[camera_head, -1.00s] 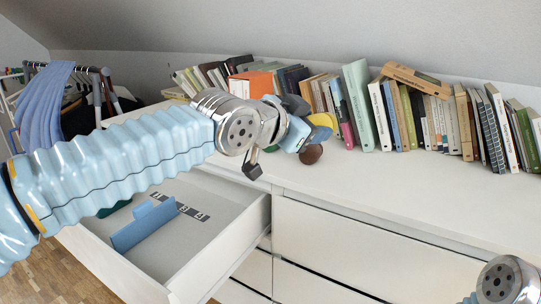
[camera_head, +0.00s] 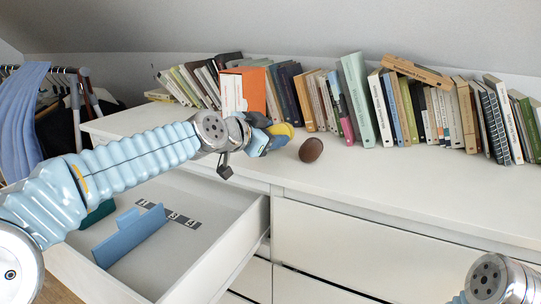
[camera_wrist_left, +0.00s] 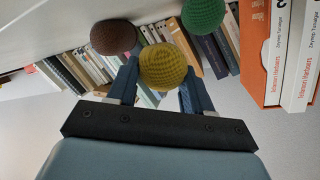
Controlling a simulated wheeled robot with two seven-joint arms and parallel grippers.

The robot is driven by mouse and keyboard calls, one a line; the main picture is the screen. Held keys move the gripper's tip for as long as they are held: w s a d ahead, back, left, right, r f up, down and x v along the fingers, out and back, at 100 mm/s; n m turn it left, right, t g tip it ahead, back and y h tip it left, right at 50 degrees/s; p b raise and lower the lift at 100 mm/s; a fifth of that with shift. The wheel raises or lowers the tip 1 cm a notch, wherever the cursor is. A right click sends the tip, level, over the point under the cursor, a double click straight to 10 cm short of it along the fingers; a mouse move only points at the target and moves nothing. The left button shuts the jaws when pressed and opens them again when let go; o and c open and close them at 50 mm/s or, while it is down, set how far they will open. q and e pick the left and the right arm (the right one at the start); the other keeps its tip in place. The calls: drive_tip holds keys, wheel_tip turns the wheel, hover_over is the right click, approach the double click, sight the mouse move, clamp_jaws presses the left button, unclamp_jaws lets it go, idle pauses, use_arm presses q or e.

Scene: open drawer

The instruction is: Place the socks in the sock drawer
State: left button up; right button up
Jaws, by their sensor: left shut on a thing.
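My left gripper (camera_head: 268,138) is shut on the yellow rolled sock (camera_head: 284,130), just above the white dresser top. In the left wrist view the yellow sock (camera_wrist_left: 165,67) sits between the two fingers. A brown rolled sock (camera_head: 311,150) lies on the dresser top, just right of the gripper and apart from it. A green rolled sock (camera_wrist_left: 203,15) shows in the left wrist view near the books; it is hidden in the head view. The open drawer (camera_head: 245,233) is below and left of the gripper. My right gripper is out of view.
Inside the drawer are a blue divider (camera_head: 130,236), a labelled strip (camera_head: 168,213) and a dark green thing (camera_head: 97,213), partly hidden by my arm. Books (camera_head: 440,115) line the back of the dresser, with an orange one (camera_head: 256,85) behind the gripper. The right dresser top is clear.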

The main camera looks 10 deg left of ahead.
use_arm(q)
drive_tip(key=f+b, duration=0.1)
drive_tip(key=f, duration=0.3)
drive_tip(key=shift+w+a+b, duration=0.2)
drive_tip(key=shift+w+b, duration=0.15)
drive_tip(key=shift+w, duration=0.05)
drive_tip(key=shift+f, duration=0.15)
drive_tip(key=o, duration=0.9)
drive_tip(key=shift+c, duration=0.2)
